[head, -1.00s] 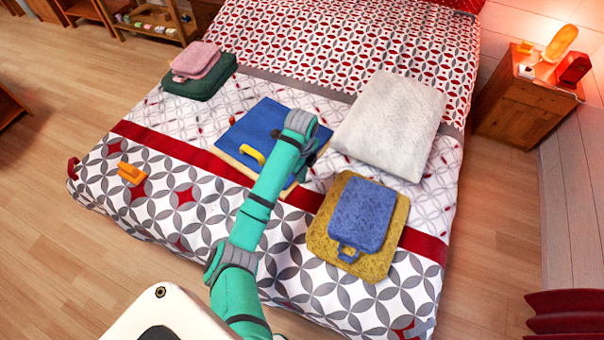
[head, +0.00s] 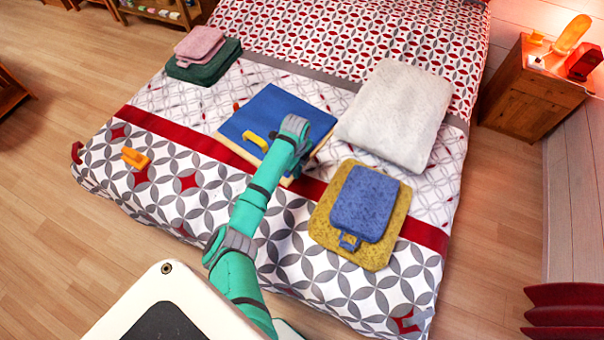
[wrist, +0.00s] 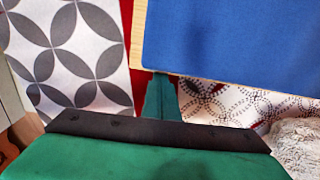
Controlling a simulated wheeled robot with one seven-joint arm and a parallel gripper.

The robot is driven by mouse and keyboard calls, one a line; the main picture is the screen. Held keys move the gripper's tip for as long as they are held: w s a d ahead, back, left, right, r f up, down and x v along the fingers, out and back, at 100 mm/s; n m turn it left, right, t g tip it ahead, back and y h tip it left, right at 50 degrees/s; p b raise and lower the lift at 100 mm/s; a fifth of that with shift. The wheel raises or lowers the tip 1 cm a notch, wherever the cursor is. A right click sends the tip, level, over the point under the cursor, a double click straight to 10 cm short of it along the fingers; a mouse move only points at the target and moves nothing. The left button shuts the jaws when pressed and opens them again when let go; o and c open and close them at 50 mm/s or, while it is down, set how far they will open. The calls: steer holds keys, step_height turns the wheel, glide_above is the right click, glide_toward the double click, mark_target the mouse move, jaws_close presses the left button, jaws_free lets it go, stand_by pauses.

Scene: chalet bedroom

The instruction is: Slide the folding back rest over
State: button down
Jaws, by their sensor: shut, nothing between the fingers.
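The folding back rest (head: 262,112) lies on the bed as a flat blue panel over a pale wooden base, with a yellow handle (head: 256,141) near its front edge. In the wrist view its blue panel (wrist: 235,45) and pale wooden edge (wrist: 138,35) fill the upper right. My gripper (wrist: 160,98) is shut and empty, its teal fingers pointing down beside the panel's lower edge. In the head view my wrist covers the back rest's right front part and hides the fingertips. I cannot tell whether they touch it.
A white cushion (head: 395,115) lies right of the back rest. A blue pad (head: 365,203) on a mustard one (head: 325,228) lies in front of that. Pink (head: 198,43) and green folded cloths (head: 215,68) lie back left. An orange object (head: 135,157) sits front left.

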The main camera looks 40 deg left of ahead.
steer(key=shift+a, duration=0.2)
steer(key=a, duration=0.3)
steer(key=shift+s+a, duration=0.1)
steer(key=shift+a, duration=0.3)
steer(key=shift+d, duration=0.1)
steer(key=d, duration=0.4)
steer(key=shift+r, duration=0.25)
step_height(320, 180, up, 10)
steer(key=shift+f, duration=0.2)
